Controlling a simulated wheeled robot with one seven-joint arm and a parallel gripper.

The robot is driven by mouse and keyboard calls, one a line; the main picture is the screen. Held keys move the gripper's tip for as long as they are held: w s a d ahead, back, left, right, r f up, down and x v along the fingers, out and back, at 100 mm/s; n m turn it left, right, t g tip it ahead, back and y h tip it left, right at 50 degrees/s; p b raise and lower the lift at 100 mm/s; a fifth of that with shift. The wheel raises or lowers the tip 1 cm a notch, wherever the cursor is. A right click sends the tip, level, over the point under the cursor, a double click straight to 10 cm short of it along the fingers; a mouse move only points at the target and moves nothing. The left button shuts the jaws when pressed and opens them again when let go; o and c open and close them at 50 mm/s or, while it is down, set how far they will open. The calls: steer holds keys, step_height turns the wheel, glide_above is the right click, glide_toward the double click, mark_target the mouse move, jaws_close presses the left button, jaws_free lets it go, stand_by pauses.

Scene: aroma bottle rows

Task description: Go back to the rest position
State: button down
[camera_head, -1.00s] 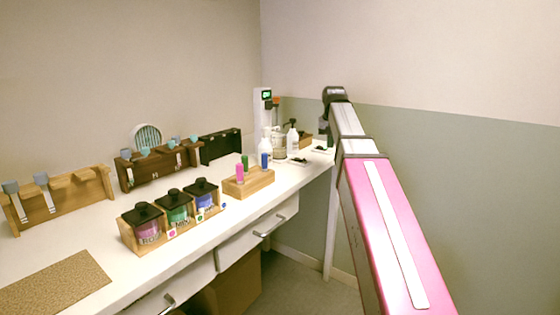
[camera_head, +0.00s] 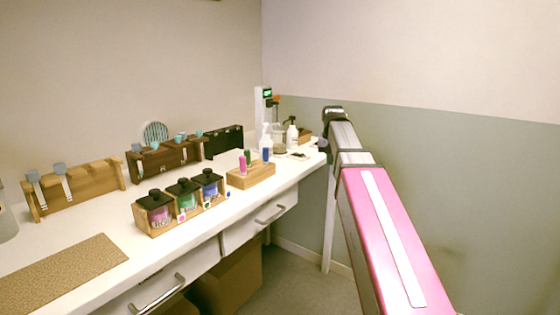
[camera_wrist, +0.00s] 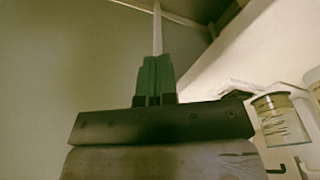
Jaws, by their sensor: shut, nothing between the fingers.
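My gripper (camera_wrist: 156,66) shows in the wrist view with its two green fingers pressed together and nothing between them. It is away from the things on the counter, which shows at the right of that view. In the head view my arm reaches out at the right, beside the counter's far end. The gripper itself cannot be made out in the head view.
The white counter (camera_head: 80,278) runs along the left wall. It holds a rack of black-lidded jars (camera_head: 183,213), a wooden block with coloured bottles (camera_head: 250,178), wooden racks (camera_head: 85,187) behind, and a cork mat (camera_head: 60,275).

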steer(key=s+f, duration=0.6)
steer(key=f, duration=0.6)
steer(key=s+f+g, duration=0.1)
steer(key=s+f, duration=0.6)
steer(key=f, duration=0.6)
steer(key=s+f+n, duration=0.1)
steer(key=s+f, duration=0.6)
steer(key=f, duration=0.6)
steer(key=shift+s+g, duration=0.2)
steer(key=shift+g, duration=0.1)
